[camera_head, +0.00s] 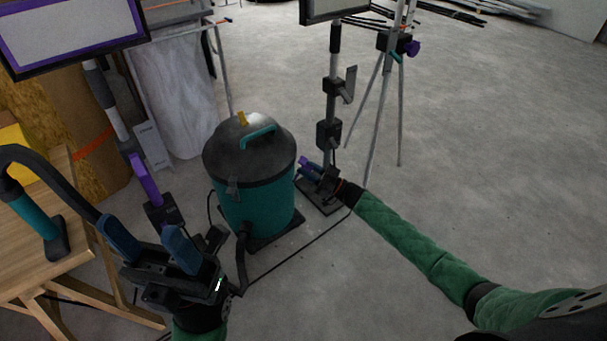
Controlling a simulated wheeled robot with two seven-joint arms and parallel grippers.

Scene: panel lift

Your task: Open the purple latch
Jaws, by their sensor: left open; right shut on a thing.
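My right gripper (314,170) reaches in low at the foot of the right-hand panel stand (331,135). It is shut on a small purple piece (304,160) there, which looks like the purple latch; fingers and arm partly hide it. The left-hand panel stand (108,105) also carries a purple lever (145,180) low on its pole, angled along it. My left gripper (151,243) is open and empty in the lower left, its two blue fingers apart, nearer the camera than that lever.
A teal shop vacuum (255,205) stands between the two panel stands, with a dark hose and cable on the floor. A wooden table (60,215) with a teal-handled tool is at the left. A tripod (400,100) stands behind. The right floor is clear.

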